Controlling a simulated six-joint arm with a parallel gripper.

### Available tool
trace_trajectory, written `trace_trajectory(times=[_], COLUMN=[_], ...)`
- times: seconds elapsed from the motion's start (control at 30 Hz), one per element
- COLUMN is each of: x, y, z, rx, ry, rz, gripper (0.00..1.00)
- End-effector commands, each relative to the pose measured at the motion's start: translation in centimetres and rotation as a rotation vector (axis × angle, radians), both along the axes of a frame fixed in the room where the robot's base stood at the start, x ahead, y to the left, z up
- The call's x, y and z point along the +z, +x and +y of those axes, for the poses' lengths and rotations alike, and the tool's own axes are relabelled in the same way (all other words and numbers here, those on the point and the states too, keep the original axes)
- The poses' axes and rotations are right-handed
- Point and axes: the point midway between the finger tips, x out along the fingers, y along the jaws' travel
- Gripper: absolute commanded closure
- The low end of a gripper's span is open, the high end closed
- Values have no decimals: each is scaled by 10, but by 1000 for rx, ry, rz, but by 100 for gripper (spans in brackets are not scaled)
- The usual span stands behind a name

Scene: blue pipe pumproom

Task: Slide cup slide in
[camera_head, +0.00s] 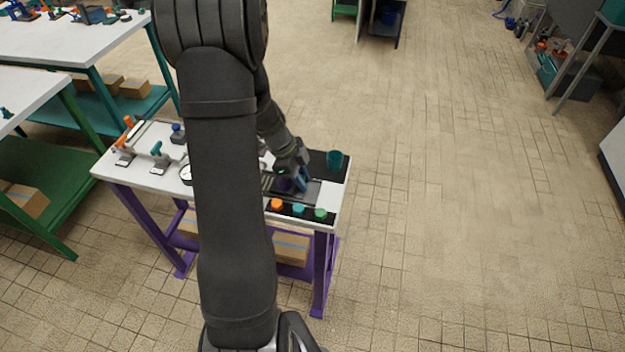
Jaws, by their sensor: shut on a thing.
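My gripper (293,182) is low over the right part of the white-topped table (162,182), at a dark grey plate-like fixture (313,192). It is shut on a small dark purple-blue thing (283,184), which seems to be the cup slide, but it is too small and covered to be sure. My arm hides the middle of the table.
Orange (277,204), teal (298,209) and green (320,214) round knobs sit along the table's front edge. A pipe rig with an orange handle (128,122) and a gauge (186,173) stand on the left part. Another white table (75,40) is behind left. Open floor lies to the right.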

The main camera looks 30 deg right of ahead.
Motion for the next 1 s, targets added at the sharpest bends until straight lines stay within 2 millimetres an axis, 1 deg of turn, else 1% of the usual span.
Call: trace_trajectory(times=[0.03, 0.1, 0.33, 0.37, 0.4, 0.47, 0.77, 0.87, 0.97, 1.0], x=[0, 0, 0, 0, 0, 0, 1, 8, 23, 31], y=[5, 8, 7, 7, 7, 7, 8, 10, 15, 17], z=[5, 8, 7, 7, 7, 7, 7, 9, 13, 15], rx=[3, 2, 0, 0, 0, 0, 0, 1, 2, 2], ry=[-1, -2, -1, -1, -1, -1, -1, -2, -3, -3], rz=[0, 0, -1, -1, -1, -1, -1, -4, -5, -5], gripper=[100, 100, 100, 76, 68, 58, 58, 58, 58, 58])
